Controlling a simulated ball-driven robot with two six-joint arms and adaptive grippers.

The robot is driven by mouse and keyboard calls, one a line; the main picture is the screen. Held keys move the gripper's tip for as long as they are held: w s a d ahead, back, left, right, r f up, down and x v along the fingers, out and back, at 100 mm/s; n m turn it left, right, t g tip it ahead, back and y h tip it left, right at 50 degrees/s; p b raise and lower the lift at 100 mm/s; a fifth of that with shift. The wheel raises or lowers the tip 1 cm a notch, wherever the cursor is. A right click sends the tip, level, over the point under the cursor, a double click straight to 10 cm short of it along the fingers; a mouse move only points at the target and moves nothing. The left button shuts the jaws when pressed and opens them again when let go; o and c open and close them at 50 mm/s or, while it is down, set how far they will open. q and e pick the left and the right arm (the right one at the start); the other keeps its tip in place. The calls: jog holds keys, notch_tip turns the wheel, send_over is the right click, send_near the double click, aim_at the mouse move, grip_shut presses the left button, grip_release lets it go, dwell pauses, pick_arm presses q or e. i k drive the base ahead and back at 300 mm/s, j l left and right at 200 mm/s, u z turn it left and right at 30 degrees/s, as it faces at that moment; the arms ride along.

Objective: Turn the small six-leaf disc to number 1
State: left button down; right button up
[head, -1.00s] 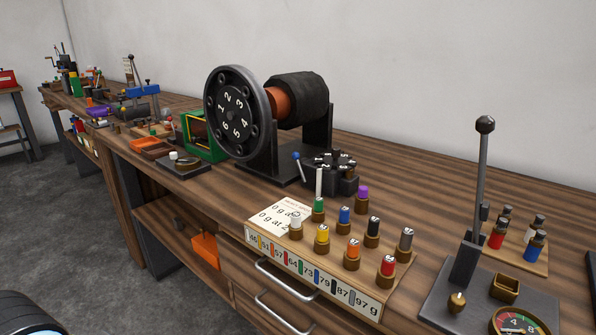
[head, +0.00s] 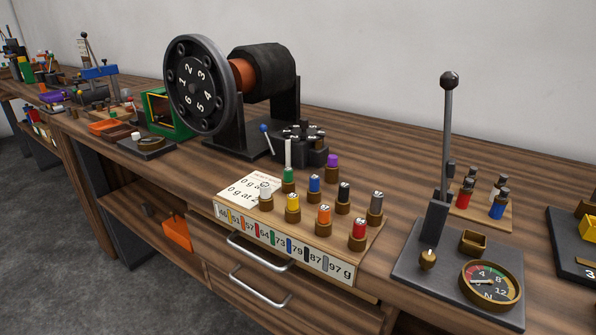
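A small dark disc with several leaves (head: 301,142) sits low on the bench, right of the big wheel's stand. A blue-knobbed lever (head: 266,138) and a pale upright post (head: 288,154) stand at its left. Its numbers are too small to read. The large black wheel (head: 198,86), with a numbered face, stands upright on a dark stand behind and to the left. Neither of my grippers shows in the head view.
A wooden rack (head: 225,207) of coloured, capped cylinders stands in front of the disc. A lever plate with a dial gauge (head: 490,283) is at the right. Bare bench top (head: 390,140) lies behind the disc, to its right.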

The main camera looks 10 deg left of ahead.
aim_at(304, 130)
jog(key=i+j+z, duration=0.2)
jog(key=j+z, duration=0.25)
jog(key=i+j+z, duration=0.15)
jog(key=z, duration=0.3)
jog(key=j, duration=0.1)
